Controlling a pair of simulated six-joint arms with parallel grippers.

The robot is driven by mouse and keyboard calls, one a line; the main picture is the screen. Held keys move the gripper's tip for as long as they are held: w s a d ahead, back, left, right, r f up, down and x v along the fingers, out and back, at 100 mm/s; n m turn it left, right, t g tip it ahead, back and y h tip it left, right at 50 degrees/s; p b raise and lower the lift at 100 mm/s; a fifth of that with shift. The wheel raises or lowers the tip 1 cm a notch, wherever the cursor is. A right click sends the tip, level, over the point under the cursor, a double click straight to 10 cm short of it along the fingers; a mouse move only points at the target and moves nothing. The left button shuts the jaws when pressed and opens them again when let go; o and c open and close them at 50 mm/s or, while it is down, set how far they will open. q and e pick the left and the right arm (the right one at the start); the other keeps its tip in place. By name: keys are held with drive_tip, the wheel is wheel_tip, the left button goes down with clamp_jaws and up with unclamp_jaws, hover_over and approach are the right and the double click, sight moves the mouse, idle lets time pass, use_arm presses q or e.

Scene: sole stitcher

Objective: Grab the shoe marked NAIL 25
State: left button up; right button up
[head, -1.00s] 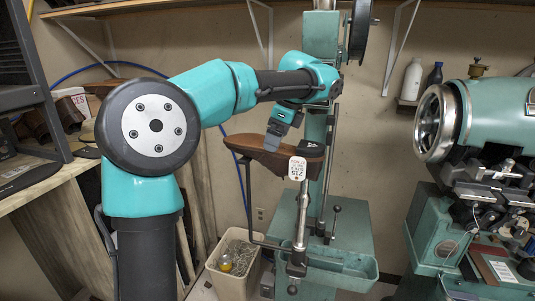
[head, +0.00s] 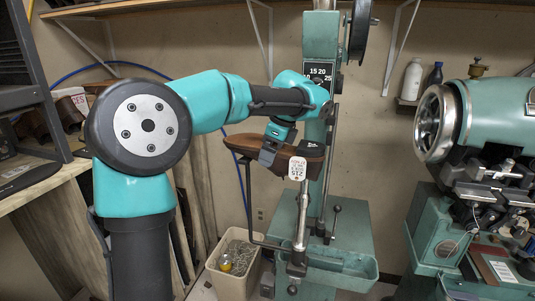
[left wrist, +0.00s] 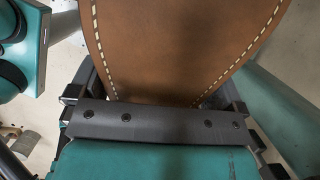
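A brown leather shoe (head: 312,165) with a dark opening rests on the arm of the green stitching machine. A white tag (head: 297,168) hangs at its front; its small print is not legible to me. My left gripper (head: 268,153) is down at the left part of the shoe. In the left wrist view the shoe (left wrist: 180,45), with pale stitching along both edges, fills the top middle. The fingers of my left gripper (left wrist: 158,85) stand wide apart, one at each side of it; the shoe hides their tips. My right gripper is not in view.
The green machine column (head: 318,110) with a number plate rises behind the shoe. A bin (head: 228,285) stands below it. A large green machine (head: 495,125) is at the right. A wooden bench (head: 40,195) is at the left.

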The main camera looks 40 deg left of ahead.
use_arm(q)
drive_tip(key=c, duration=0.6)
drive_tip(key=shift+o, duration=0.2)
drive_tip(key=shift+r, duration=0.1)
wheel_tip(320, 180, up, 10)
drive_tip(key=shift+f, duration=0.1)
drive_tip(key=shift+d, duration=0.1)
idle(0.4)
